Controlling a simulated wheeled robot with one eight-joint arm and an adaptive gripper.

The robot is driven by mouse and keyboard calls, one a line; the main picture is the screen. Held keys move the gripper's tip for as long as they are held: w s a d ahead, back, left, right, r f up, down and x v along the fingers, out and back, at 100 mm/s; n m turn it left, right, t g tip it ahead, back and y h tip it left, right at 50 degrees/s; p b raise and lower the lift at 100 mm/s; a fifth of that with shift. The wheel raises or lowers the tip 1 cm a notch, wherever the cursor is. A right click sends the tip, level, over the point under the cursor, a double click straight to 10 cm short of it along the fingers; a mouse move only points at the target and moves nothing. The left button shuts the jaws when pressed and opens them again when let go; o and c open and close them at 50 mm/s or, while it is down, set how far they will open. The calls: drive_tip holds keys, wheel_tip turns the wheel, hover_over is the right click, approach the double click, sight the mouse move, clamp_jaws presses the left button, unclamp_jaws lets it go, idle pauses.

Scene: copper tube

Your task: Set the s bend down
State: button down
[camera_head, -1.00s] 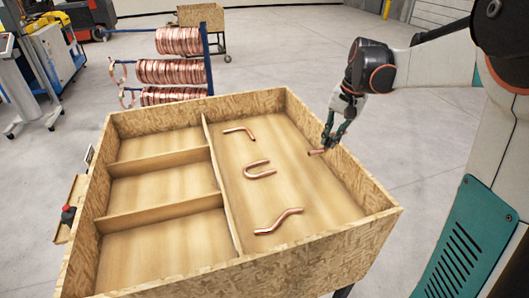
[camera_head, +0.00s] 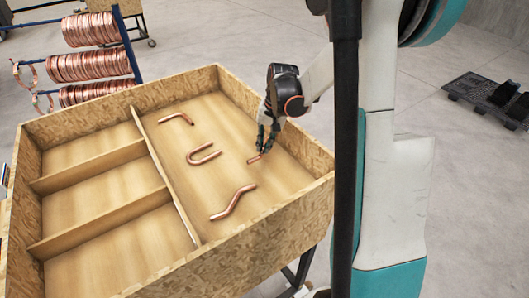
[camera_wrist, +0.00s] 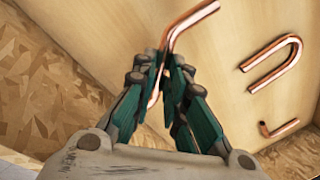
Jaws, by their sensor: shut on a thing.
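My gripper (camera_head: 262,148) is shut on a bent copper tube (camera_head: 254,159) over the large right compartment of the wooden box. In the wrist view the held copper tube (camera_wrist: 192,22) runs from the fingertips (camera_wrist: 166,84) up to the right, with a clear bend. Its middle is hidden by the fingers, so its full shape cannot be told. It is low over the compartment floor; whether it touches is unclear. Another copper tube (camera_head: 233,203), with a double S-like bend, lies near the front of the same compartment, apart from my gripper.
A U bend (camera_head: 204,154) and an elbow tube (camera_head: 177,118) lie in the same compartment. The box (camera_head: 285,202) has raised walls and three empty left compartments. Copper coils (camera_head: 92,62) on a blue rack stand behind. A dark pallet (camera_head: 484,100) is on the floor far right.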

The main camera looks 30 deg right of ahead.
sight(265, 159)
drive_tip(key=shift+s+f, duration=0.1)
drive_tip(key=shift+f, duration=2)
drive_tip(key=shift+f+b, duration=0.15)
drive_tip(key=shift+b, duration=0.15)
drive_tip(key=c, duration=1.6)
unclamp_jaws()
wheel_tip(265, 159, up, 12)
drive_tip(key=s+d+p, duration=0.1)
drive_tip(key=shift+s+d, duration=0.3)
drive_tip(key=shift+d, duration=0.05)
